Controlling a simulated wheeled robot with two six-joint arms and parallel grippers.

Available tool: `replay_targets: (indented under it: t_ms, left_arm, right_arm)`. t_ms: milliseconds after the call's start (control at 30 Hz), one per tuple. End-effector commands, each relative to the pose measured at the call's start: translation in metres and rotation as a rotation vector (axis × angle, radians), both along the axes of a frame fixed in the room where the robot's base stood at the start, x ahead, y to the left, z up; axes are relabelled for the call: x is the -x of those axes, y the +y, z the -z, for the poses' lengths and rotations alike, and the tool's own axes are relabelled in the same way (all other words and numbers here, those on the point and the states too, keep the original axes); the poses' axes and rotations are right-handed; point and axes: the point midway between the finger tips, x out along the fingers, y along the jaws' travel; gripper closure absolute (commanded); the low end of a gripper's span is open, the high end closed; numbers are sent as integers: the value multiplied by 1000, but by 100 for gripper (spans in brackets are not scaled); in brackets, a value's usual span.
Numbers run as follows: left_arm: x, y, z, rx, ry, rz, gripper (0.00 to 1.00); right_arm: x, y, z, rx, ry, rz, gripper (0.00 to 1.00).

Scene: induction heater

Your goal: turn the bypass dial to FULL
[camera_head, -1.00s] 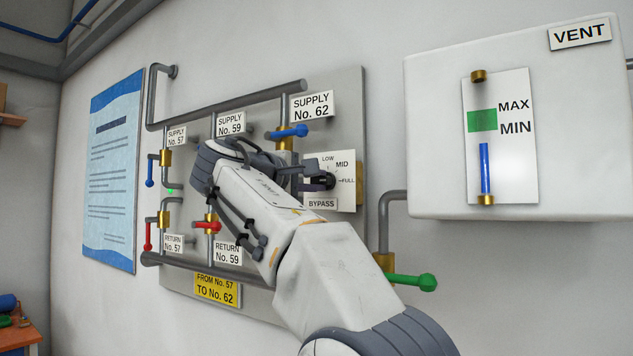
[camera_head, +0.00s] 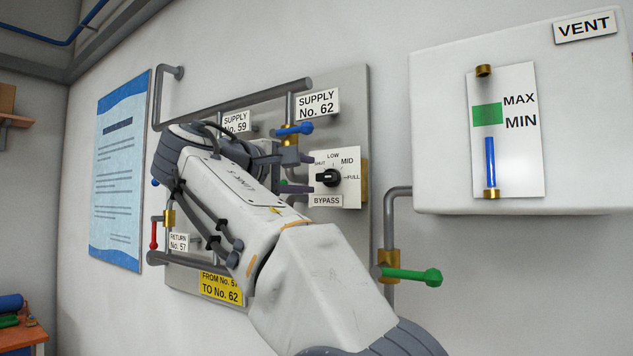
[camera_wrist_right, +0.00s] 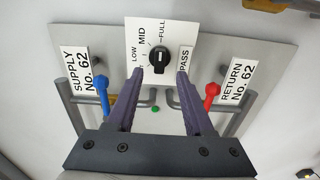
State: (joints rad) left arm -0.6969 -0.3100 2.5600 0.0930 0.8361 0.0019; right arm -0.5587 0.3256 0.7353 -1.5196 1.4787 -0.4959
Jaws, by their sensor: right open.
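The black bypass dial (camera_head: 328,177) sits on a white plate marked SHUT, LOW, MID and FULL on the grey panel. My left gripper is not in view.
A blue-handled supply valve (camera_head: 294,130) is close above my right gripper. A red handle (camera_wrist_right: 210,93) shows near one finger in the wrist view. A green-handled valve (camera_head: 415,275) and the white vent box (camera_head: 440,150) are to the right.

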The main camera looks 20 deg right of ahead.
Motion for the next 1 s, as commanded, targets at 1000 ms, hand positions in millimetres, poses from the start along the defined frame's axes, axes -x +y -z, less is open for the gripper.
replay_targets:
  t_ms: [1000]
  left_arm:
    - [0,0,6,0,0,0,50]
  right_arm:
    - [17,46,20,-15,54,-62,48]
